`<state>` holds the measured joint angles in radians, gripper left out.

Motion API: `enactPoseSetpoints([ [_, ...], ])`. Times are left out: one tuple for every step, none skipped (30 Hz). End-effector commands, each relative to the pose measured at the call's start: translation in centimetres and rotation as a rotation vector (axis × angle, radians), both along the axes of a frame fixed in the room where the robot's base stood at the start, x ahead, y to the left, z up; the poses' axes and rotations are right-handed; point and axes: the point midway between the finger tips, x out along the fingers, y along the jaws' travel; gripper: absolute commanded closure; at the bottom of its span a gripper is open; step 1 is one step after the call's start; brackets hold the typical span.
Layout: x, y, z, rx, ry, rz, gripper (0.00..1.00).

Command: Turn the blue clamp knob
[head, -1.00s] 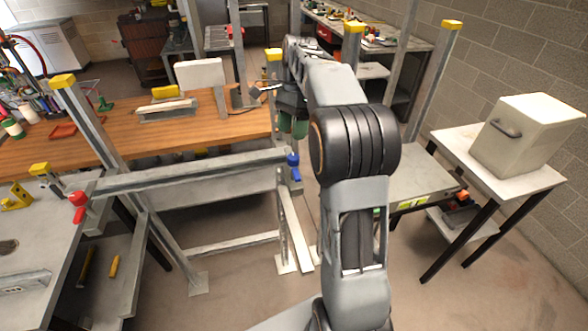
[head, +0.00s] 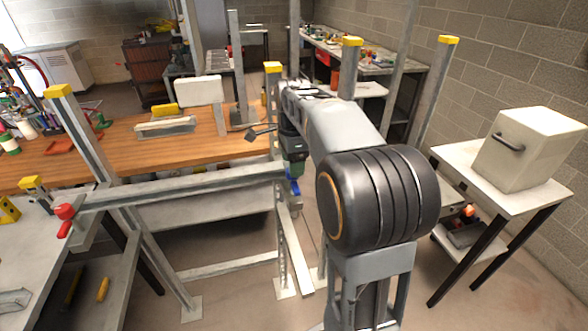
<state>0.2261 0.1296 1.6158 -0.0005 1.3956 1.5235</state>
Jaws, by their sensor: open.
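The blue clamp knob (head: 294,186) is at the right end of the grey horizontal rail, low on the right upright of the metal frame. A red knob (head: 64,218) is at the rail's left end. My gripper (head: 294,170) is just above the blue knob and overlaps its upper part in the picture. The fingertips are small and partly hidden by my arm, and I cannot tell whether they touch the knob. The gripper is open.
The grey rail (head: 180,188) crosses between uprights with yellow caps. A wooden bench (head: 110,150) lies behind it. A white box (head: 530,150) stands on a table at the right. A grey table (head: 25,250) is at the left.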

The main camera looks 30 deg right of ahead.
Motion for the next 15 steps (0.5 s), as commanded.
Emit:
enactPoseSetpoints([
  [0.0, 0.0, -0.7, 0.001, 0.003, 0.0, 0.37],
  [0.0, 0.0, -0.9, 0.0, 0.002, 0.0, 0.37],
  [0.0, 0.0, -1.3, 0.0, 0.002, 0.0, 0.37],
  [0.0, 0.0, -1.5, 0.0, 0.002, 0.0, 0.37],
  [0.0, 0.0, -1.7, 0.0, 0.002, 0.0, 0.37],
  [0.0, 0.0, -1.9, 0.0, 0.001, 0.0, 0.37],
  [0.0, 0.0, -2.0, 0.0, 0.001, 0.0, 0.37],
  [0.0, 0.0, -2.2, 0.0, 0.001, 0.0, 0.37],
  [0.0, 0.0, -2.3, 0.0, 0.001, 0.0, 0.37],
  [0.0, 0.0, -2.3, 0.0, 0.001, 0.0, 0.37],
  [0.0, 0.0, -2.4, 0.0, 0.001, 0.0, 0.37],
  [0.0, 0.0, -2.4, 0.0, 0.001, 0.0, 0.37],
  [0.0, 0.0, -2.4, 0.0, 0.001, 0.0, 0.37],
  [0.0, 0.0, -2.4, 0.0, 0.001, 0.0, 0.37],
  [0.0, 0.0, -2.4, 0.0, 0.001, 0.0, 0.37],
])
